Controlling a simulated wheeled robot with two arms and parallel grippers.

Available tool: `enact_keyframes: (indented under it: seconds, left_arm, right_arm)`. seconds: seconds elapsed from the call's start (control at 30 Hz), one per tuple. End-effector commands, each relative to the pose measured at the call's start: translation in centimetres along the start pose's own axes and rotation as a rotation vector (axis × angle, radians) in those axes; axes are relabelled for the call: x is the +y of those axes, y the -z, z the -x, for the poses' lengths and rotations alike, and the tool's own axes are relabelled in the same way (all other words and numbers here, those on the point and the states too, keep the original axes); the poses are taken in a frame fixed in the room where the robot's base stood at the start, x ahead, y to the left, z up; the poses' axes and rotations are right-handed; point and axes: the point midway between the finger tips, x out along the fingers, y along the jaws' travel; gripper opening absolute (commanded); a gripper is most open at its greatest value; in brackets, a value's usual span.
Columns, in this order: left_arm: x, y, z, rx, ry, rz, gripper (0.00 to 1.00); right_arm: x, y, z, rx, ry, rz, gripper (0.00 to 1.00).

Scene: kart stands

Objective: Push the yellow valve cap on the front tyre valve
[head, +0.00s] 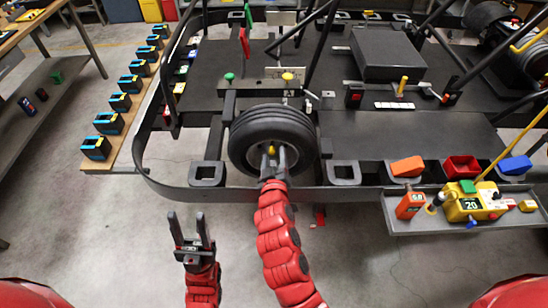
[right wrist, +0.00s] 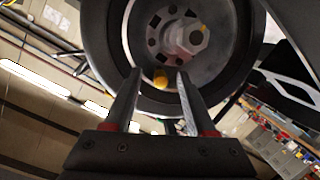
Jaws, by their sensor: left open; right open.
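The black front tyre (head: 272,114) stands at the kart's front in the head view, its hub side toward my right gripper (head: 274,154). The yellow valve cap (head: 271,149) shows between that gripper's fingertips. In the right wrist view the cap (right wrist: 161,79) lies between the two open fingers of my right gripper (right wrist: 159,76), nearer the left finger, in front of the wheel's lower rim. Whether it sits on the valve cannot be told; the valve stem is hidden. My left gripper (head: 188,218) is open and empty, low over the floor to the left.
A grey tray (head: 405,226) at the right bears an orange bottle (head: 409,205) and a yellow device (head: 466,207). The kart's dark front bumper (head: 232,195) runs below the tyre. Several black-and-blue items line a wooden board at left. Floor around my left gripper is clear.

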Motion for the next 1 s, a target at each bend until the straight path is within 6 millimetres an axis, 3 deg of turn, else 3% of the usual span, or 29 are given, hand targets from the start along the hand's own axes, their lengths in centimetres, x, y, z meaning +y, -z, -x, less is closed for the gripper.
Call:
enact_keyframes:
  seconds: [0.2,0.37,0.8,0.9,1.0]
  left_arm:
    - [0.0,0.0,0.2,0.000,0.000,0.000,0.50]
    - [0.1,-0.2,0.9,0.000,0.000,0.000,0.50]
    - [0.2,-0.6,3.5,0.000,0.000,0.000,0.50]
    - [0.0,-0.1,0.5,0.000,0.000,0.000,0.50]
    - [0.0,0.1,-0.4,0.001,0.000,0.000,0.50]
  right_arm:
    - [-0.1,-0.1,0.3,0.000,0.001,0.000,0.56]
    - [-0.2,-0.1,2.0,0.002,0.001,-0.002,0.56]
    - [-0.3,0.0,11.7,0.007,0.006,0.002,0.56]
    - [0.2,0.8,14.0,-0.003,0.008,0.005,0.56]
    - [0.1,0.5,15.5,-0.001,0.007,0.005,0.56]
